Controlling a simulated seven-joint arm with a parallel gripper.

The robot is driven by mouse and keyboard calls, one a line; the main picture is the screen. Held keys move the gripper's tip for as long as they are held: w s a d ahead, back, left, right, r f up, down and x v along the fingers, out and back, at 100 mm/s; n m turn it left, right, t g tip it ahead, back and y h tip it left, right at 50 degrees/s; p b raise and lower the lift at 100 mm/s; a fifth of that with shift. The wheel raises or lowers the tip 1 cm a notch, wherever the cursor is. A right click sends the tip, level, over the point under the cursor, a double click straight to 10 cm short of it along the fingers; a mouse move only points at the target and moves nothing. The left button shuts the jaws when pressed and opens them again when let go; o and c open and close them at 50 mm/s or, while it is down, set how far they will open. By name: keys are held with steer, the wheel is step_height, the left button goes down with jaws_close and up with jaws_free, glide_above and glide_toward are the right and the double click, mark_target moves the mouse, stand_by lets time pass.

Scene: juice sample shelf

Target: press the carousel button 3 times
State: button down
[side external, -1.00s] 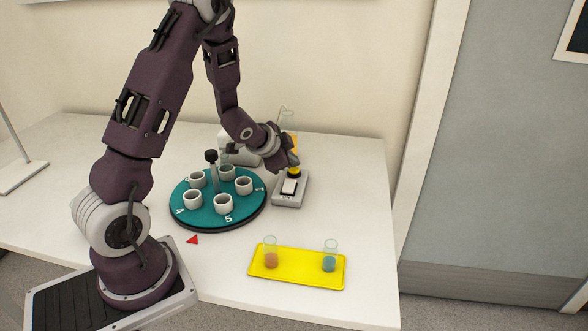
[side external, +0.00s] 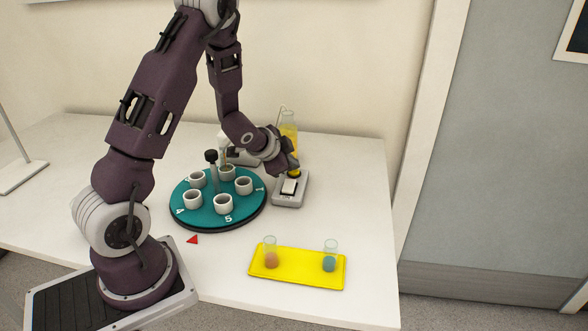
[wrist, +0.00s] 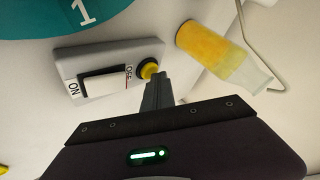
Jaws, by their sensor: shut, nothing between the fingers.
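The yellow carousel button (wrist: 148,68) sits at one end of a grey control box (wrist: 98,52), beside a white ON/OFF rocker (wrist: 103,85). In the side view the button (side external: 293,171) is partly hidden by my gripper (side external: 291,164). My gripper is shut and empty, and its fingertips (wrist: 157,84) are right at the button's edge in the wrist view. I cannot tell whether they touch it. The teal carousel (side external: 217,215) stands left of the box and carries several white cups and numbers.
A glass bottle with yellow-orange contents (wrist: 205,44) stands close behind the box. A yellow tray (side external: 297,272) with two small glass vials lies in front. A red triangle (side external: 192,239) marks the table by the carousel.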

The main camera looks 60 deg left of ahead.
steer(key=shift+r, duration=0.9)
steer(key=shift+r, duration=2.5)
stand_by(0.4)
step_height(320, 180, up, 4)
steer(key=shift+f, duration=0.1)
glide_above(292, 172)
steer(key=shift+f, duration=4.4)
